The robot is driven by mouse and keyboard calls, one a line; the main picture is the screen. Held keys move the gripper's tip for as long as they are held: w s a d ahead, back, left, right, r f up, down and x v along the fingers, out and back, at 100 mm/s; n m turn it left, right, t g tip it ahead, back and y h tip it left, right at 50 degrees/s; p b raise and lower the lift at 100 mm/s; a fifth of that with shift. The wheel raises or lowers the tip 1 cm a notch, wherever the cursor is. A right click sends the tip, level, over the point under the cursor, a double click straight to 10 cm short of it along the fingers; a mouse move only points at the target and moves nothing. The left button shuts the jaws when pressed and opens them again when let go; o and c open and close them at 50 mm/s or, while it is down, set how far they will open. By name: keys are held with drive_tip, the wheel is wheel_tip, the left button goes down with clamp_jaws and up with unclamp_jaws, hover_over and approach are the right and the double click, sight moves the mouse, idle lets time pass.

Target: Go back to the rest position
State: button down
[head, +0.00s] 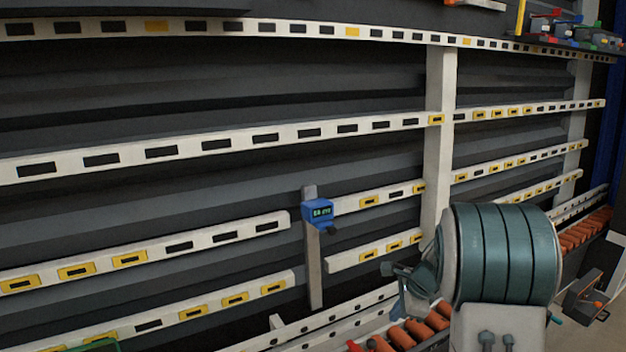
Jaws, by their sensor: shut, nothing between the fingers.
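A large ribbed teal cylinder on a pale grey mount fills the lower right of the head view and seems to be part of my arm. A smaller dark teal part sticks out from its left side. I cannot make out any gripper fingers there, so my gripper is not seen. The vertical washer (438,150) stands across the view as a dark ribbed wall with white slotted rails and a white upright. A small blue device with a lit display (319,212) sits on a grey post (313,265) at its middle.
Orange-brown rollers (584,232) run along the washer's foot, partly hidden behind the teal cylinder. A dark box with orange parts (592,295) stands at the far right. Several small coloured fittings (560,28) are at the upper right. Beige floor shows at the right edge.

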drive_tip(key=s+a+r+n, duration=0.5)
drive_tip(key=s+r+n, duration=0.4)
drive_tip(key=s, duration=0.4)
drive_tip(key=s+a+r+n+h, duration=0.1)
drive_tip(key=s+n+h, duration=0.2)
drive_tip(key=s+n, duration=0.7)
drive_tip(key=s, duration=0.5)
drive_tip(key=shift+r, duration=0.2)
drive_tip(key=shift+w+a, duration=0.1)
drive_tip(key=shift+a, duration=0.05)
